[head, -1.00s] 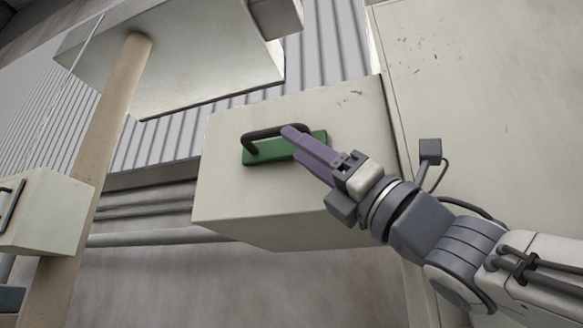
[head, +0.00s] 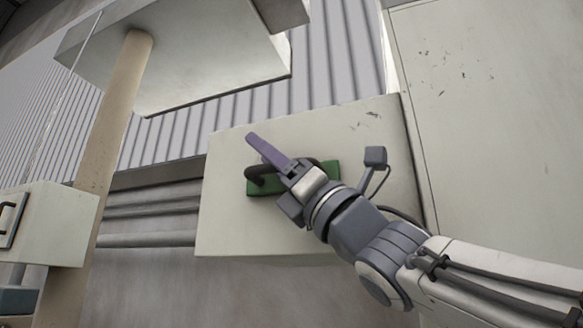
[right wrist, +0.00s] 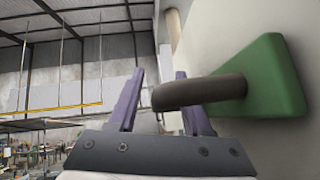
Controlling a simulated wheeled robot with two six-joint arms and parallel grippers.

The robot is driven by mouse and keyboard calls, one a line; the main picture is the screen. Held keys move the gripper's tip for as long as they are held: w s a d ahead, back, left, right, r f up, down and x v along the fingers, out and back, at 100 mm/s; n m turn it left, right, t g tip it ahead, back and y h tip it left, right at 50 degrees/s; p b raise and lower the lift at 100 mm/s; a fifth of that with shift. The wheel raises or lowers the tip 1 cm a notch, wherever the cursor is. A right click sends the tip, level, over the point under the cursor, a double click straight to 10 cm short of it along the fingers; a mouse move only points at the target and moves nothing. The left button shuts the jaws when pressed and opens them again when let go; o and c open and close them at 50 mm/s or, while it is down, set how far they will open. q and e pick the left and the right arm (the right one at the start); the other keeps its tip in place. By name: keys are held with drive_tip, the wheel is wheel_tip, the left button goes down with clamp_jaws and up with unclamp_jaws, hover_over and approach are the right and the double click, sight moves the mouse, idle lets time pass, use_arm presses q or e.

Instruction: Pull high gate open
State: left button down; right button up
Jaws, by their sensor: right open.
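The high gate is likely the pale box-like panel (head: 228,225) in the middle of the head view, with a green plate (head: 257,188) and a dark looped handle (head: 252,172). My right gripper (head: 252,140) is in front of the handle and hides part of it. Its purple fingers point up and left past the handle. In the right wrist view, the jaws (right wrist: 160,74) are open. The handle (right wrist: 200,91) reaches from the green plate (right wrist: 273,80) across the right finger, its near end between the fingers. Contact cannot be told. My left gripper is not in view.
A larger pale hopper-like box (head: 205,60) hangs above, and a tan post (head: 108,130) stands at left. Another pale box with a dark handle (head: 12,222) is at the left edge. A large pale panel (head: 500,100) stands close on the right.

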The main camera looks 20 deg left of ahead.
clamp_jaws()
idle(1.4)
